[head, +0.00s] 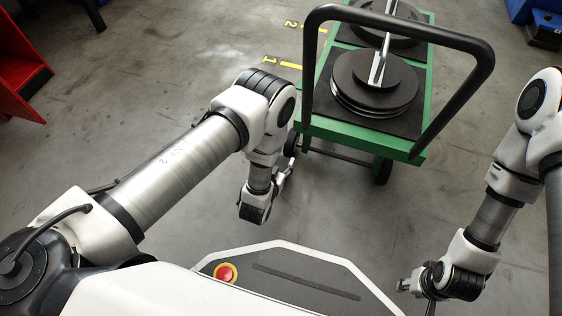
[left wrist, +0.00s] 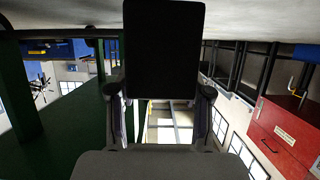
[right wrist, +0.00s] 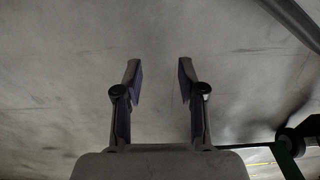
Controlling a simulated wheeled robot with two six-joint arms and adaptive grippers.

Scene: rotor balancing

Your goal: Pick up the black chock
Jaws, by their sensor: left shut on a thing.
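The black chock (left wrist: 163,45) is a dark, flat-faced block in the left wrist view. My left gripper (left wrist: 162,92) is shut on it, with one finger at each side. In the head view, my left gripper (head: 284,180) is low beside the near left corner of the green cart (head: 345,132); I cannot make out the chock there. My right gripper (right wrist: 158,70) is open and empty over bare floor. In the head view, the right gripper (head: 404,285) is near the lower right, in front of the cart.
The cart has a black push handle (head: 307,75) and carries stacked round discs (head: 372,80). Its wheel (head: 382,171) stands on grey concrete. Yellow floor marks (head: 283,64) lie left of it. A red cabinet (head: 20,75) stands at the upper left. Floor right of the cart is clear.

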